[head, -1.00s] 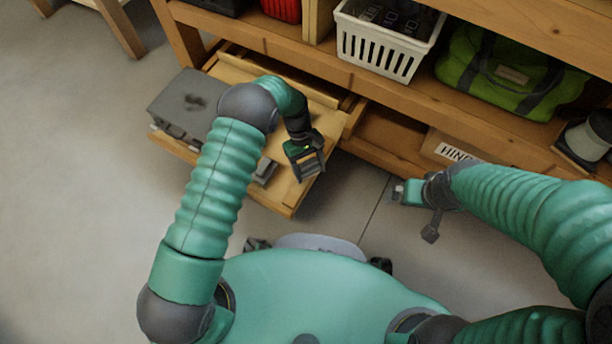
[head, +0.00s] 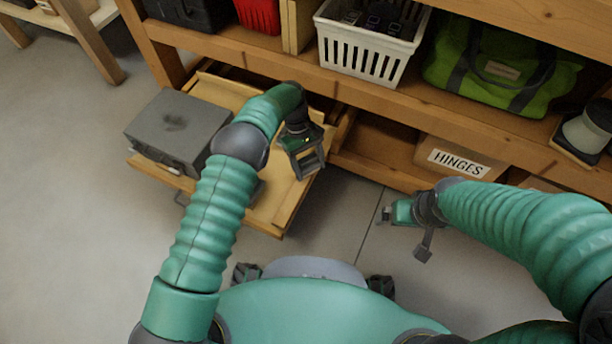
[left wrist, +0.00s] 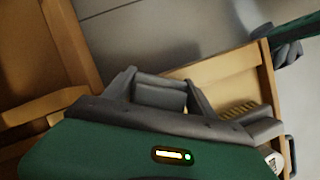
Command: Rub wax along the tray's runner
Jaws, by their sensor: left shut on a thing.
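The wooden tray (head: 262,222) is pulled out from under the bench. Its right side edge, with the runner, lies close by my left gripper (head: 310,166); the runner itself is hard to make out. My left gripper is over the tray's right side, shut on a small grey block, seen between the fingers in the left wrist view (left wrist: 160,95), which I take to be the wax. Whether the block touches the runner I cannot tell. My right gripper (head: 388,215) is over the floor, right of the tray and away from it; its jaws are too small to read.
A grey case (head: 172,128) sits on the tray's left part. A brush (left wrist: 240,110) lies in the tray. A box marked HINGES (head: 458,160) stands on the lower shelf, below a white basket (head: 365,48) and a green bag (head: 500,75). The floor in front is clear.

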